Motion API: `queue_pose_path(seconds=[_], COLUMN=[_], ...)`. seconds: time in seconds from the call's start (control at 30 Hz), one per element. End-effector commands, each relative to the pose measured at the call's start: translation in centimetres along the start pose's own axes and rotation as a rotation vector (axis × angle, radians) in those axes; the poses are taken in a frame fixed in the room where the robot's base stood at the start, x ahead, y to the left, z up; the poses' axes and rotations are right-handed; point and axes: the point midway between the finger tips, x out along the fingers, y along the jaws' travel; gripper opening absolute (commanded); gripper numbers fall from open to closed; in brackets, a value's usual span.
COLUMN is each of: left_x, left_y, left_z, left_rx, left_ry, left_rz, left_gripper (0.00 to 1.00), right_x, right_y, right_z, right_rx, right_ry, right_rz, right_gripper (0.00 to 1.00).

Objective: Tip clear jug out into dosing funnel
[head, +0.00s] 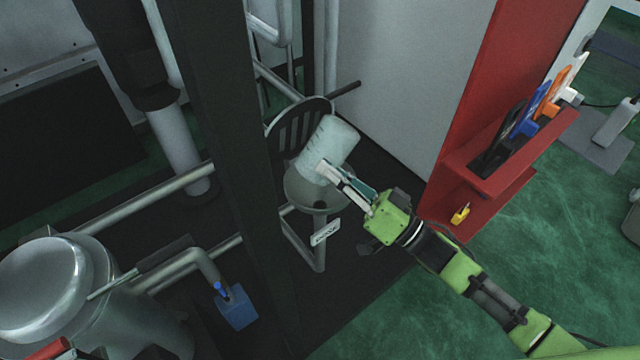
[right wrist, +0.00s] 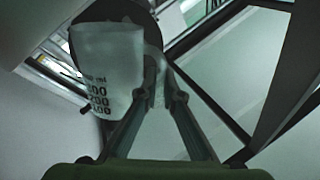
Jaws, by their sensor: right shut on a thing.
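The clear jug (head: 335,141) is a frosted see-through beaker with dark scale marks, held tilted over the dosing funnel (head: 307,195). Its broad end points up and right; the other end points down and left at the bowl. My right gripper (head: 326,171) is shut on the jug at its handle side. In the right wrist view, the jug (right wrist: 107,68) is left of the fingers, with printed numbers facing me and its handle (right wrist: 154,62) at the fingertips. I cannot make out any contents or stream. My left gripper is not in view.
A slotted round lid (head: 298,128) stands raised behind the funnel. A dark post (head: 225,130) rises just left of it, and a pale panel (head: 400,80) stands at right. A red rack (head: 510,150) with coloured tools and a metal vessel (head: 45,285) flank the area.

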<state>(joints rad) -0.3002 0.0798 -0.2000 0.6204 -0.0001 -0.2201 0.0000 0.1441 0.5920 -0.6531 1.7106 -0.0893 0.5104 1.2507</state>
Motion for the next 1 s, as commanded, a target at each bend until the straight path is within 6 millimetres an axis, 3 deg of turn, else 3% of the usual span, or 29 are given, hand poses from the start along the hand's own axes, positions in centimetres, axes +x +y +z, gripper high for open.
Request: queue_pose_path(seconds=[0.07, 0.2, 0.37, 0.57, 0.8, 0.9, 1.0], left_x=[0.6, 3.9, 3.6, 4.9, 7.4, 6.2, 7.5], left_y=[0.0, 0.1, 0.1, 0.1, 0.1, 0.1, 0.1], left_z=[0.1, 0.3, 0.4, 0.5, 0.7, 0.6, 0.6], left_rx=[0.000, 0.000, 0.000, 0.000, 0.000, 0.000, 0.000], left_ry=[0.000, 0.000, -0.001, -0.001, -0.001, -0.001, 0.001], left_rz=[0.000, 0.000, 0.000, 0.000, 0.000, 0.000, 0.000], left_gripper=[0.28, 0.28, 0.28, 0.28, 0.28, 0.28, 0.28], right_x=[-0.1, -1.2, -1.1, -1.7, -3.2, -3.1, -4.0], right_y=[0.2, 2.1, 2.1, 3.1, 5.7, 5.7, 7.3], right_z=[0.1, -1.4, -2.7, -3.0, -4.0, -5.9, -5.3], right_rx=[0.018, 0.246, 0.319, 0.423, 0.709, 0.834, 0.958], right_ry=[0.011, 0.135, 0.169, 0.226, 0.378, 0.444, 0.509], right_rz=[-0.001, -0.003, -0.004, -0.003, 0.000, 0.000, 0.004], right_gripper=[0.00, 0.00, 0.00, 0.00, 0.00, 0.00, 0.00])
